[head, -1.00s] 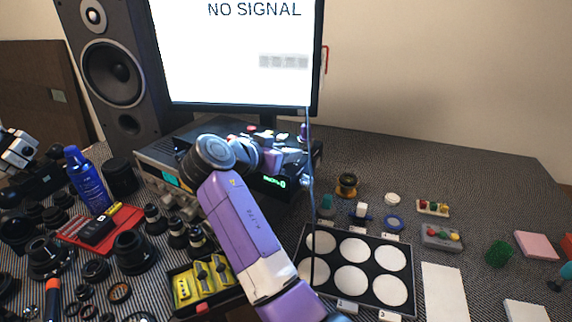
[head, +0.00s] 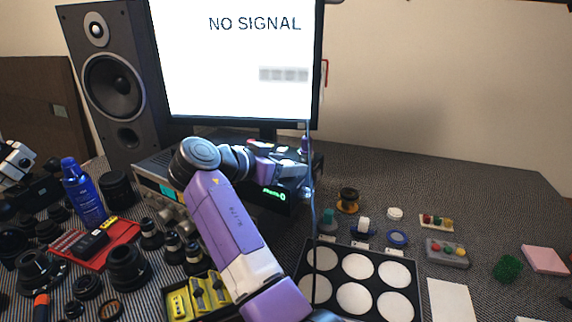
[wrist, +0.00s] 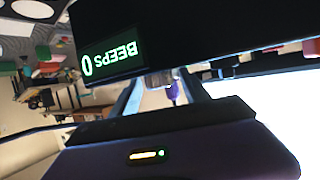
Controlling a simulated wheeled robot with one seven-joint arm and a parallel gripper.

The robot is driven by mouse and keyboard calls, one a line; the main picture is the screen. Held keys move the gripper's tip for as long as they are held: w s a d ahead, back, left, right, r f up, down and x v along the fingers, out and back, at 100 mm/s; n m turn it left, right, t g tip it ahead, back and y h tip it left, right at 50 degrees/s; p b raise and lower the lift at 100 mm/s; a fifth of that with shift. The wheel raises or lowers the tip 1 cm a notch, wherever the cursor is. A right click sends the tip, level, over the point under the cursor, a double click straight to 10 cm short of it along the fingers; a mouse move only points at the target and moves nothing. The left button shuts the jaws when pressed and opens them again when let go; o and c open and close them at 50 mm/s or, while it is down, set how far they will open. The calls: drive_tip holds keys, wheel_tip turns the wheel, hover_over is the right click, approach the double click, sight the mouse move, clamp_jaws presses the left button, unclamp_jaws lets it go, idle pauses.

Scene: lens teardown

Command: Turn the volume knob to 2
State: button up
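A black unit with a lit green display (head: 273,193) sits below the monitor. In the wrist view its display (wrist: 112,58) appears upside down and reads "BEEPS 0". A small metallic knob (wrist: 160,78) juts from the front of this unit, beside the display. My gripper (head: 305,185) is at the right end of the unit's front. In the wrist view my gripper's (wrist: 162,88) two fingers stand apart, one on each side of the knob. Whether they touch it is not clear. My own arm covers part of the unit in the head view.
A grey instrument (head: 150,185) with knobs stands behind my arm. The monitor (head: 240,60) reads "NO SIGNAL". A tray with white discs (head: 337,271) lies in front, with a yellow-lined box (head: 180,303) to its left. Small parts crowd the right side.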

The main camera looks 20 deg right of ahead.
drive_tip(key=shift+a, duration=0.15)
drive_tip(key=v, duration=0.7)
drive_tip(key=shift+s+a+r, duration=0.1)
drive_tip(key=shift+s+a, duration=0.1)
